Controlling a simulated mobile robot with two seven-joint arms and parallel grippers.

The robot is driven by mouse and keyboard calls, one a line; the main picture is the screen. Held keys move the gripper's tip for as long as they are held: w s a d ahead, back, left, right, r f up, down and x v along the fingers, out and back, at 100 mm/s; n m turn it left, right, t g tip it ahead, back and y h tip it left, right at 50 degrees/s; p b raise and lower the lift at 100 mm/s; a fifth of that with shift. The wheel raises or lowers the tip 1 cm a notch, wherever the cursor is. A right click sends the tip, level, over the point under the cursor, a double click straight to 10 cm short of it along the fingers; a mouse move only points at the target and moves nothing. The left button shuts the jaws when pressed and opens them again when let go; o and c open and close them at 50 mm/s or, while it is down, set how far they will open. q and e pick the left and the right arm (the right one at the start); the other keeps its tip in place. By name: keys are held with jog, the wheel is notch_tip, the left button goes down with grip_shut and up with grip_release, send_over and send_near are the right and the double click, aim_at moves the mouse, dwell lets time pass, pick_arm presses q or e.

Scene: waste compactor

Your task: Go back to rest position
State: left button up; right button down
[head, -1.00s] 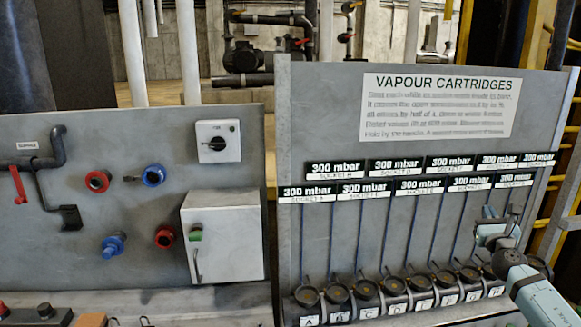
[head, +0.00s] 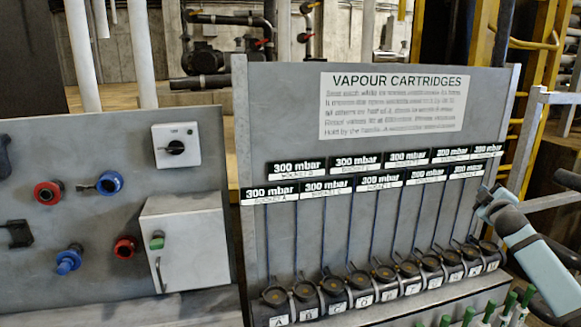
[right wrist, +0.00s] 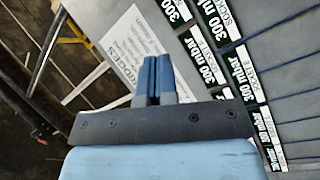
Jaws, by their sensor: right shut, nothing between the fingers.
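My right gripper (head: 487,196) is at the right end of the vapour cartridge panel (head: 300,115) in the head view, in front of its right edge. Its forearm comes in from the lower right. In the right wrist view the blue fingers (right wrist: 153,80) are together with nothing between them. The panel's labels and sign show behind the fingers there. I cannot tell from these views whether the fingertips touch the panel. My left gripper is not in view.
A row of black lettered sockets (head: 385,275) runs along the panel's foot. Several green handles (head: 508,305) stand at the lower right. A grey panel with a white box (head: 185,245), a rotary switch (head: 175,146) and valves is at left. Yellow railings (head: 535,90) stand at far right.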

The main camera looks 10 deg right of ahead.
jog(key=s+a+f+m+g+y, duration=0.15)
jog(key=s+a+f, duration=0.25)
jog(key=a+f, duration=0.5)
jog(key=s+a+f+g+y, duration=0.1)
jog(key=s+a+f+y, duration=0.2)
jog(key=s+a+f, duration=0.5)
jog(key=s+a+f+m+g+y, duration=0.15)
jog(key=a+f, duration=0.45)
jog(key=f, duration=0.6)
jog(key=s+a+f+g+y, duration=0.1)
jog(key=s+a+f, duration=0.2)
jog(key=s+a, duration=0.4)
jog(key=s+a+f+m+g+y, duration=0.1)
jog(key=s+a+f, duration=0.3)
jog(key=s, duration=0.9)
jog(key=s+a+f+m+y, duration=0.1)
jog(key=s+a+f, duration=0.3)
jog(key=s+a, duration=0.7)
jog(key=shift+g, duration=0.4)
